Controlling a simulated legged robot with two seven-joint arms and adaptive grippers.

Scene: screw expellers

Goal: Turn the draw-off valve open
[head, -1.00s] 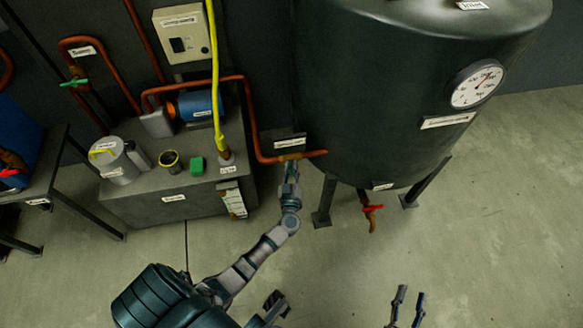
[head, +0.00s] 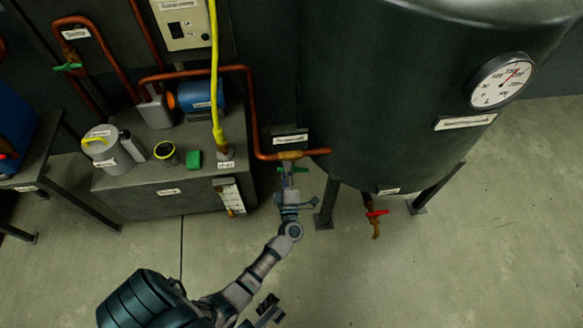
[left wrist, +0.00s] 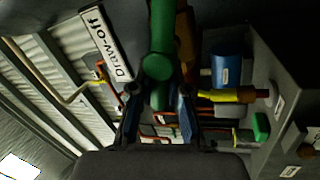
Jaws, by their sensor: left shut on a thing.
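The draw-off valve has a green handle (head: 301,170) below the copper pipe's end at the tank. In the left wrist view the green handle (left wrist: 161,35) is large, running from the top edge down to a round hub. Its lower part lies between the two fingers. The white "Draw-off" label (left wrist: 106,45) is beside it. My left gripper (head: 289,178) is at the valve, shut on the green handle; it shows in the left wrist view too (left wrist: 159,108). The exact contact is partly hidden by the fingers.
The dark tank (head: 400,90) stands at the right on legs, with a gauge (head: 501,80) and a red-handled outlet (head: 377,213) below. Left is a grey bench (head: 150,205) with a blue motor (head: 200,100) and yellow hose (head: 215,60). Floor at the right is clear.

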